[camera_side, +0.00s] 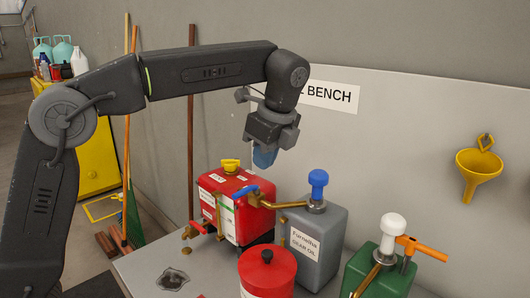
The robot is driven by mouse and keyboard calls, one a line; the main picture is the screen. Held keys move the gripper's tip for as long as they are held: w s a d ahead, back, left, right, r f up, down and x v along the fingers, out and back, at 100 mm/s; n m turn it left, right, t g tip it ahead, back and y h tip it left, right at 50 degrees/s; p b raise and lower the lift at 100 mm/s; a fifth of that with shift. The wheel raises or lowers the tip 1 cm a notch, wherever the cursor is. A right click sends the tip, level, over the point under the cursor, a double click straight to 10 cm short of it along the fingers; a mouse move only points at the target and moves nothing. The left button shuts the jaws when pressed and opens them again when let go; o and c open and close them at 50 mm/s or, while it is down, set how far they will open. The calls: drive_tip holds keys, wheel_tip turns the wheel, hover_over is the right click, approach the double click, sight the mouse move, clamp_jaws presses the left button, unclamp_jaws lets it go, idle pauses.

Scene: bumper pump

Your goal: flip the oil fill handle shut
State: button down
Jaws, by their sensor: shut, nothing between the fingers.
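My gripper (264,158) points down, shut and empty, with blue fingertips above the red can (243,225). The grey can (318,262) labelled GEAR OIL has a blue pump knob (318,178) and a brass spout (283,205) reaching left. A blue lever handle (245,191) sits at the spout's end, below and left of the fingertips and apart from them. A red handle (197,226) shows at the red can's left front. An orange handle (421,248) sticks out right from the green can (386,277). No handle is visibly marked as the oil fill.
A round red container (267,272) with a black knob stands in front. A yellow funnel (479,173) hangs on the back panel. A dark stain (173,279) marks the bench's left part, which is mostly clear. Poles and a yellow cabinet (91,150) stand behind.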

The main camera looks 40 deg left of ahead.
sight(241, 194)
drive_tip(key=shift+m, duration=0.3)
drive_tip(key=x, duration=0.3)
drive_tip(key=a+x, duration=0.1)
drive_tip(key=x, duration=0.6)
drive_tip(key=shift+w+a+r, duration=0.2)
drive_tip(key=shift+w+a, duration=0.05)
drive_tip(key=shift+a, duration=0.55)
drive_tip(key=shift+s+a+f, duration=0.15)
drive_tip(key=shift+a+f, duration=0.05)
drive_tip(key=shift+a, duration=0.45)
